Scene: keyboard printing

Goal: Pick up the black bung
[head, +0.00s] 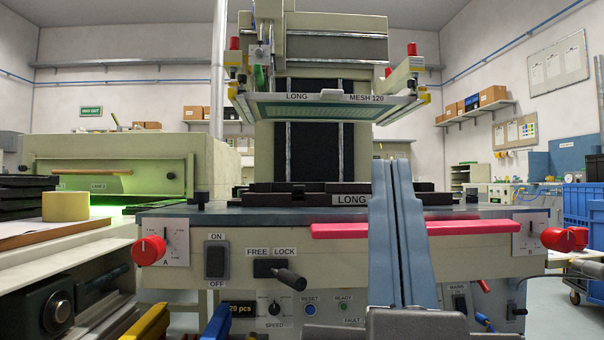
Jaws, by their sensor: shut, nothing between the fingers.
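My gripper (391,165) rises from the bottom right of centre in the head view. Its two long blue-grey fingers lie together, with nothing seen between them. They pass in front of the machine's front edge and the pink-red bar (400,229). A small black stub (198,198) stands upright at the left end of the machine's dark top; it may be the black bung, but I cannot be sure. My gripper is well to its right and apart from it. A similar small dark piece (472,197) shows at the right, too small to make out.
The printing machine's dark bar marked LONG (300,200) lies along its top. A mesh screen frame (320,108) hangs above. A red knob (149,250) and a black lever (290,278) stick out in front. A tape roll (66,206) stands at the left.

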